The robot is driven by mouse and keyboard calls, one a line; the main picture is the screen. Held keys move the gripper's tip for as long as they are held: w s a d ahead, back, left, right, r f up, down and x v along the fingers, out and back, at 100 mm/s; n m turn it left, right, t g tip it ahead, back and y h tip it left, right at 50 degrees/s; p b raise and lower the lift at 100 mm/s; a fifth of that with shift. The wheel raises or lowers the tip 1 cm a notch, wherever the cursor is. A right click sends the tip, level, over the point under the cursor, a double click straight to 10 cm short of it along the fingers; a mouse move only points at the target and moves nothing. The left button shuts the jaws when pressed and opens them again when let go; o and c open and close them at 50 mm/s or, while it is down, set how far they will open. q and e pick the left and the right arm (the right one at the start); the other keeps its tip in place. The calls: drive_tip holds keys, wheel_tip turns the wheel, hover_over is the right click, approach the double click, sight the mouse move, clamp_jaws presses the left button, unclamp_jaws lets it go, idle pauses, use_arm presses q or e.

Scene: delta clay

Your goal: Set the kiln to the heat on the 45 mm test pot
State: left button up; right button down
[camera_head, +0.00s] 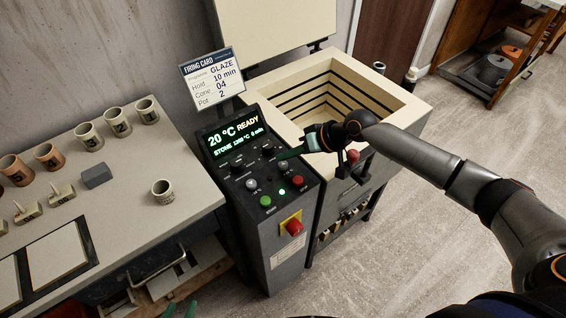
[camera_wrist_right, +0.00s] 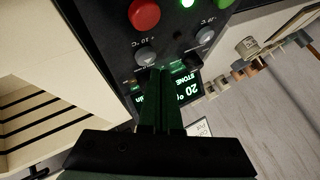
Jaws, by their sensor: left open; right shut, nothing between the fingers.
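The kiln's control panel (camera_head: 230,167) has a lit display (camera_head: 236,139) reading "20 °C READY" and "STONE 1200 °C 0 min". The firing card (camera_head: 212,80) reads GLAZE, hold 10 min, cone 04, pot 2. Numbered pots stand on the left table, including pot 2 (camera_head: 118,123); their sizes are unreadable. My right gripper (camera_head: 287,154) is shut and empty over the panel. In the right wrist view its fingertips (camera_wrist_right: 159,72) are close to the "+10 °C" button (camera_wrist_right: 145,56); contact cannot be told. My left gripper (camera_head: 180,311) shows only green fingertips at the bottom edge, open.
The open kiln (camera_head: 405,98) is right of the panel. The panel has a green button (camera_head: 265,201), a red button (camera_head: 298,181) and a large red knob (camera_head: 294,227). A patterned cup (camera_head: 163,193) and a grey block (camera_head: 97,176) are on the table.

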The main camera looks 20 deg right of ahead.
sight(287, 167)
drive_tip(key=shift+f, duration=0.4)
drive_tip(key=shift+f+b, duration=0.4)
drive_tip(key=shift+f, duration=0.15)
idle(0.5)
drive_tip(key=shift+r, duration=0.1)
drive_tip(key=shift+r+p, duration=0.85)
drive_tip(key=shift+p, duration=0.05)
wheel_tip(287, 167, up, 5)
drive_tip(key=p, duration=0.5)
drive_tip(key=shift+r, duration=0.1)
idle(0.4)
